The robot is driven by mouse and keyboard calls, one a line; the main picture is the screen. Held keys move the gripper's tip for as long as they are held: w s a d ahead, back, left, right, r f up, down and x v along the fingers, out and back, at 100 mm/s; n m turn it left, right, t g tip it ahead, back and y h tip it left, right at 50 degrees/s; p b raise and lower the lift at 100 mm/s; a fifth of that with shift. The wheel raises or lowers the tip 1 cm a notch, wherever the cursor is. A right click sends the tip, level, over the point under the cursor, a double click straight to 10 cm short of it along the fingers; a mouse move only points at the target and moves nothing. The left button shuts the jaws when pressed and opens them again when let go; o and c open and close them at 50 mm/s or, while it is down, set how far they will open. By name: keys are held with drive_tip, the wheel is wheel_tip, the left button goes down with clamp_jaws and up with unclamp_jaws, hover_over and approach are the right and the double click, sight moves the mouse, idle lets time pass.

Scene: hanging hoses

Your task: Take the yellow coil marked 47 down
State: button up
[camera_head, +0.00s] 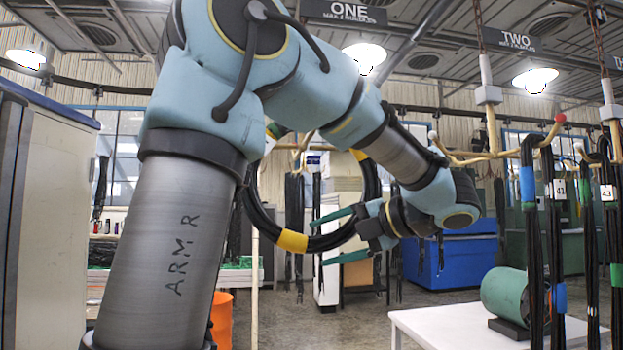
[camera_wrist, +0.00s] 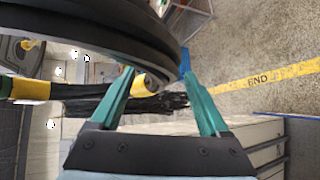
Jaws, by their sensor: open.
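A black coil with yellow bands (camera_head: 292,241) hangs as a large ring behind my arm, under the sign ONE. Its upper part is partly hidden by my arm, and I see no readable 47 on it. My gripper (camera_head: 318,241) has green fingers spread apart at the ring's lower right. The black hose appears between the fingers in the head view; contact cannot be told. In the wrist view, the black coil (camera_wrist: 100,28) curves close across the top and overlaps the left finger's tip. My gripper (camera_wrist: 165,95) is open there.
Wooden pegs (camera_head: 492,152) under the sign TWO (camera_head: 515,38) carry several dark hoses, one tagged 43 (camera_head: 608,193). A white table (camera_head: 450,325) stands lower right with a green cylinder (camera_head: 505,295).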

clamp_jaws()
idle(0.5)
idle(0.8)
